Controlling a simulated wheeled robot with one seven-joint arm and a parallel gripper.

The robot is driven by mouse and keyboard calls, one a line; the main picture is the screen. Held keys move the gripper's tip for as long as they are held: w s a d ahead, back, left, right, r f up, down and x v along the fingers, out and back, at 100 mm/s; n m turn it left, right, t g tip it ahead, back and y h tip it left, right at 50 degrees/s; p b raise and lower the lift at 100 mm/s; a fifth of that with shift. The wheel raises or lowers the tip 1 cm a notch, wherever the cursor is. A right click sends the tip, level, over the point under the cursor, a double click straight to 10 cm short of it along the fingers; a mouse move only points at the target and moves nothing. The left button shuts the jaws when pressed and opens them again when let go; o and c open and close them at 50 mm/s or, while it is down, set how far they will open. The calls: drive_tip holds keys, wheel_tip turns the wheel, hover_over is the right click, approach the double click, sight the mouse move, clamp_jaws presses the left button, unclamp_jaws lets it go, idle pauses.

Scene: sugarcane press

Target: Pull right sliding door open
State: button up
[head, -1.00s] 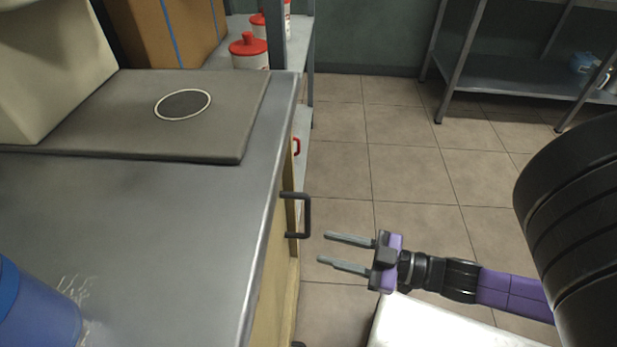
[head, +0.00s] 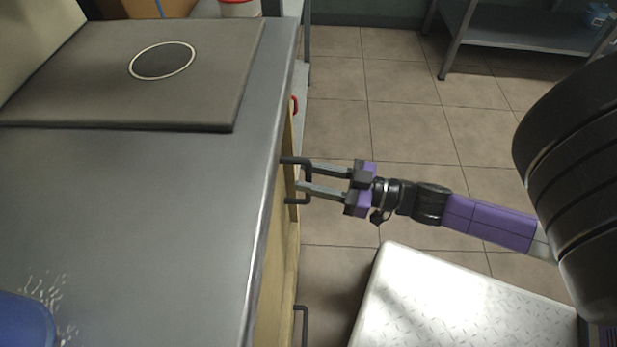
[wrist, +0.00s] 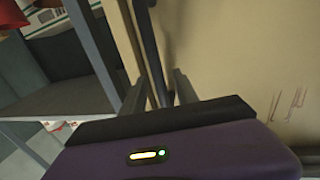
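The beige sliding door front (head: 272,270) runs below the edge of the metal counter in the head view and fills the right of the wrist view (wrist: 240,60). Its dark bar handle (head: 308,172) sticks out toward my gripper. My gripper (head: 301,175) is at this handle, with its two grey fingers apart. In the wrist view the dark handle bar (wrist: 150,45) runs between the two fingers, one on each side. I cannot tell if either finger touches it. The door appears shut, though its edges are mostly hidden under the counter.
A second dark handle (head: 302,322) shows lower on the cabinet front. The metal counter (head: 150,190) holds a grey board (head: 90,85) and a blue container (head: 22,325). A metal shelf (head: 520,45) stands at the back right. Tiled floor (head: 410,130) is clear beyond my arm.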

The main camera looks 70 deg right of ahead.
drive_tip(key=shift+w+a, duration=0.1)
drive_tip(key=shift+w, duration=0.25)
clamp_jaws()
idle(1.2)
